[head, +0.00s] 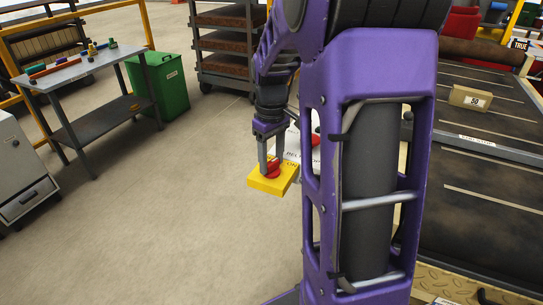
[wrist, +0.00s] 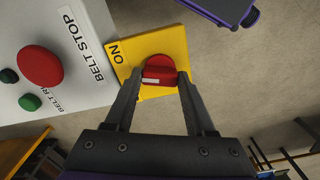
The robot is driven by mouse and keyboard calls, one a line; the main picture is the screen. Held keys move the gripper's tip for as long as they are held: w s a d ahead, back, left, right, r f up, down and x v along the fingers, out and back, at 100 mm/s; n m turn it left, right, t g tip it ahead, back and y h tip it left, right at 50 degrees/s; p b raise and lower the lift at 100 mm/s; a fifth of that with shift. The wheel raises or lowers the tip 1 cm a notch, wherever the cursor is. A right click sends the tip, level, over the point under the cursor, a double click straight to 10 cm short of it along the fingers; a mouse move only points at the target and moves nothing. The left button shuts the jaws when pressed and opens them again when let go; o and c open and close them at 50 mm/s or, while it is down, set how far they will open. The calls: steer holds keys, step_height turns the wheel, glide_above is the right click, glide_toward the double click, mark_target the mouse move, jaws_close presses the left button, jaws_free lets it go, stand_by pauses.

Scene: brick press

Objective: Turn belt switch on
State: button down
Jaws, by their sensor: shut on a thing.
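The belt switch is a red rotary knob (wrist: 160,72) on a yellow plate (wrist: 176,46) marked "ON". In the head view the knob (head: 271,170) and yellow plate (head: 263,185) show below my arm, left of the purple column. My gripper (wrist: 160,82) points at the plate, with its two fingers shut on either side of the red knob. It also shows in the head view (head: 270,166). A pale bar on the knob lies roughly crosswise between the fingertips. The knob's lower part is partly hidden by the fingers.
A grey panel (wrist: 60,20) beside the plate carries a large red button (wrist: 40,66) labelled "BELT STOP" and small green buttons. A conveyor (head: 475,190) with a cardboard box (head: 469,98) runs at right. A workbench (head: 85,66) and green bin (head: 160,86) stand left; the floor between is clear.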

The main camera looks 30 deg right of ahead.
mark_target(271, 161)
steer(key=m, duration=0.5)
steer(key=shift+p, duration=0.4)
stand_by(0.3)
steer(key=shift+c, duration=1.2)
jaws_free()
steer(key=shift+r, duration=0.1)
step_height(271, 161, up, 17)
steer(key=shift+r+p, duration=0.15)
steer(key=shift+p, duration=0.15)
steer(key=shift+w, duration=0.1)
